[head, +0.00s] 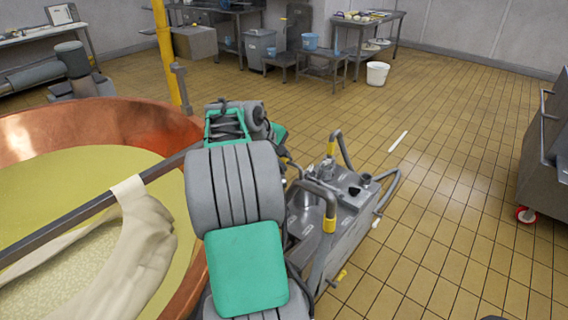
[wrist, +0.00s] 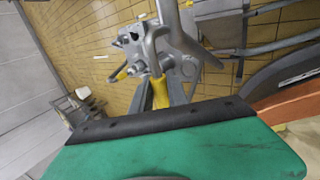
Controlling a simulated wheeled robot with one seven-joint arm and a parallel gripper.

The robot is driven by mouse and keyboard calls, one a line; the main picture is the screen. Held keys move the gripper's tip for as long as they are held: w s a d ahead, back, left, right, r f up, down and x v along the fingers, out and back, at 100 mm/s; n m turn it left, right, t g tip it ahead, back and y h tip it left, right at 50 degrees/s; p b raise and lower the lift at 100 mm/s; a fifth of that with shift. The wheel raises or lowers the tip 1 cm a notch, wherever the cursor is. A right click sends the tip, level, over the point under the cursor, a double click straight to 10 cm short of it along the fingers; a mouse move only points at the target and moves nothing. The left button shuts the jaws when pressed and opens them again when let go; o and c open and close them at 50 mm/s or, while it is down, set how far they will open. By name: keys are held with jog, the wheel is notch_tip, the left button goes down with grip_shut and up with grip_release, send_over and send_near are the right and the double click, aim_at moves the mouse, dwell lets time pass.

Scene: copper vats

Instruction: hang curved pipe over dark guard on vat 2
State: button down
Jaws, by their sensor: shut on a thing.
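My arm stands in the middle of the head view, and its end with my gripper (head: 238,120) is beside the right rim of the copper vat (head: 175,130). I cannot pick out the dark guard with certainty. A piece of copper rim (wrist: 275,104) shows at the right of the wrist view.
A grey machine with yellow-gripped handles (head: 330,220) stands right of my arm. A dark bar (head: 70,218) crosses the vat, with pale cloth (head: 145,235) hanging from it. A yellow post (head: 165,55) rises behind. Tiled floor at the right is mostly clear.

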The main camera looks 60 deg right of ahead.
notch_tip(320, 180, up, 6)
jog(key=p, duration=0.3)
jog(key=shift+r, duration=0.2)
jog(key=shift+s+a+r+p, duration=0.2)
jog(key=shift+s+r+p, duration=1.6)
jog(key=shift+r, duration=3.7)
jog(key=shift+s+a+r+p, duration=0.2)
jog(key=shift+s+r+p, duration=0.7)
jog(key=shift+r+p, duration=3.1)
jog(key=shift+s+a+r+p, duration=0.2)
jog(key=shift+s+r+p, duration=0.85)
jog(key=shift+r, duration=5.9)
jog(key=s+a+b, duration=0.2)
jog(key=s+b, duration=0.7)
jog(key=s, duration=0.7)
jog(key=s+a+b, duration=0.3)
jog(key=s+b, duration=0.6)
jog(key=s, duration=0.7)
jog(key=shift+w+r, duration=0.15)
